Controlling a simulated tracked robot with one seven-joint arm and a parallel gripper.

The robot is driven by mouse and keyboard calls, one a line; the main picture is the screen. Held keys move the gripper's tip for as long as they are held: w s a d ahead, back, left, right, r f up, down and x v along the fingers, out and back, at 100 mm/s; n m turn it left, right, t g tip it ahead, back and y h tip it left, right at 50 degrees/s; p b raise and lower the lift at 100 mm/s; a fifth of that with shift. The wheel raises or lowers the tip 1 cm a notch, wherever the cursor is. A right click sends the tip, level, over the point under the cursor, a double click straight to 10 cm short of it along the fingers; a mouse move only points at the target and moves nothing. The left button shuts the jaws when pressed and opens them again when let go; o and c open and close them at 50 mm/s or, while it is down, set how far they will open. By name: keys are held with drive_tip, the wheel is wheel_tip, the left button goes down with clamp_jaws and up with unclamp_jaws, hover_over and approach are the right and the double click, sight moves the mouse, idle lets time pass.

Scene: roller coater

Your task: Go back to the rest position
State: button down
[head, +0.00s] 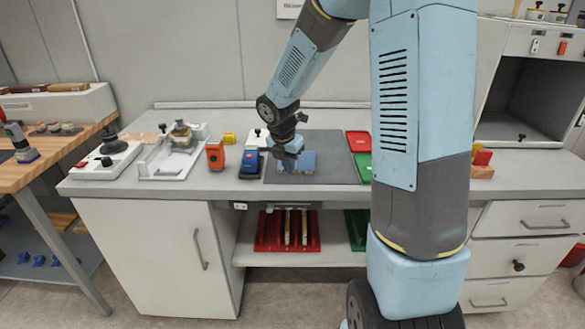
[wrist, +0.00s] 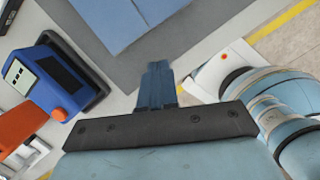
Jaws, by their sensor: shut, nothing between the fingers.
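My gripper (head: 289,165) is above the dark grey mat (head: 333,146) on the workbench, over or just beside a blue panel (head: 306,161) lying there. In the wrist view its fingers (wrist: 158,78) are together with nothing between them. The blue panel also shows at the top of the wrist view (wrist: 120,18), past the fingertips and apart from them. My arm reaches down from the upper middle of the head view, and my thick arm link hides part of the bench to the right.
A blue device (head: 251,163) and an orange device (head: 215,155) stand left of the mat. Farther left are a white tray with a fixture (head: 170,160) and a control box (head: 106,161). Red (head: 358,141) and green (head: 363,166) trays lie right of the mat. Floor shows in front.

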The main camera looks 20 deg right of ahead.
drive_tip(key=v, duration=0.8)
drive_tip(key=s+d+r+m+t, duration=0.1)
drive_tip(key=s+r+m, duration=0.3)
drive_tip(key=s+m, duration=0.4)
drive_tip(key=s+d+r+m+t+y, duration=0.1)
drive_tip(key=s+r+m, duration=0.3)
drive_tip(key=s+m, duration=0.5)
drive_tip(key=s+d+r+m+t+y, duration=0.1)
drive_tip(key=s+r+m, duration=0.3)
drive_tip(key=s+m, duration=0.5)
drive_tip(key=shift+r+m+t, duration=0.3)
drive_tip(key=shift+r+m, duration=0.1)
drive_tip(key=shift+w+f, duration=0.1)
drive_tip(key=shift+w, duration=0.05)
